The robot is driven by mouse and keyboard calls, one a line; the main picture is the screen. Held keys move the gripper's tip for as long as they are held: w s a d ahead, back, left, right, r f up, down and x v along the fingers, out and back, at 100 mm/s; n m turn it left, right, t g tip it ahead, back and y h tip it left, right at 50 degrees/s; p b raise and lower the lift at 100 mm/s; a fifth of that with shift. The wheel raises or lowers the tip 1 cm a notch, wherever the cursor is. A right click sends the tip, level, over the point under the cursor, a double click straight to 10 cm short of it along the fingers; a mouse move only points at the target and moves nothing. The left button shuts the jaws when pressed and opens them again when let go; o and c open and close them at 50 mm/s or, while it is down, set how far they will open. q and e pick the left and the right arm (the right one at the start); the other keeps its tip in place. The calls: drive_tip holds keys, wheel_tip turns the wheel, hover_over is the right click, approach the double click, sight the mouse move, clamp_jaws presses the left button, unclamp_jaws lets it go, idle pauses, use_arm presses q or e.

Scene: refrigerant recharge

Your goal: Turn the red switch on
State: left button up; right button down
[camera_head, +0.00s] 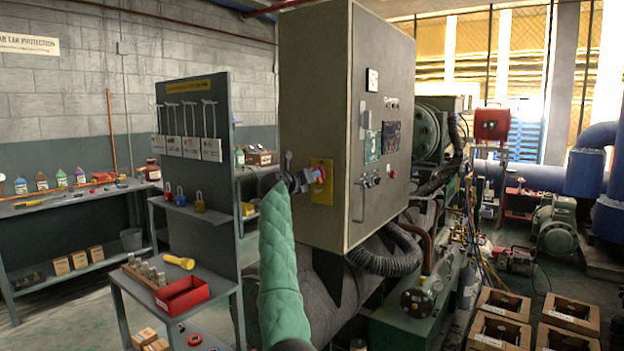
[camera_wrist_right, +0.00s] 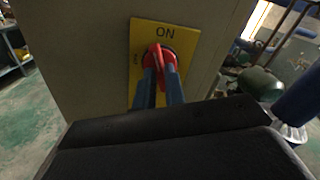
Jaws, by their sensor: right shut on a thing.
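The red switch (camera_head: 320,173) is on a yellow plate (camera_head: 322,195) on the left face of a grey cabinet. In the right wrist view the red switch (camera_wrist_right: 158,54) sits below the word ON on the yellow plate (camera_wrist_right: 188,40). Its handle appears roughly upright, in line with ON. My right gripper (camera_head: 308,179) is at the switch, with its blue fingers (camera_wrist_right: 159,78) shut on the red handle from either side. The fingers hide the lower part of the switch and plate. My left gripper is not in view.
The grey cabinet (camera_head: 310,95) carries buttons and handles on its other face. Machinery and hoses lie under the cabinet.

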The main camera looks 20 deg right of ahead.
drive_tip(key=shift+f, duration=0.15)
drive_tip(key=shift+m+b, duration=1.7)
drive_tip(key=shift+b, duration=0.35)
drive_tip(key=c, duration=1.5)
unclamp_jaws()
drive_tip(key=shift+a, duration=0.1)
drive_tip(key=shift+c, duration=0.2)
drive_tip(key=b+v, duration=0.1)
drive_tip(key=v, duration=0.8)
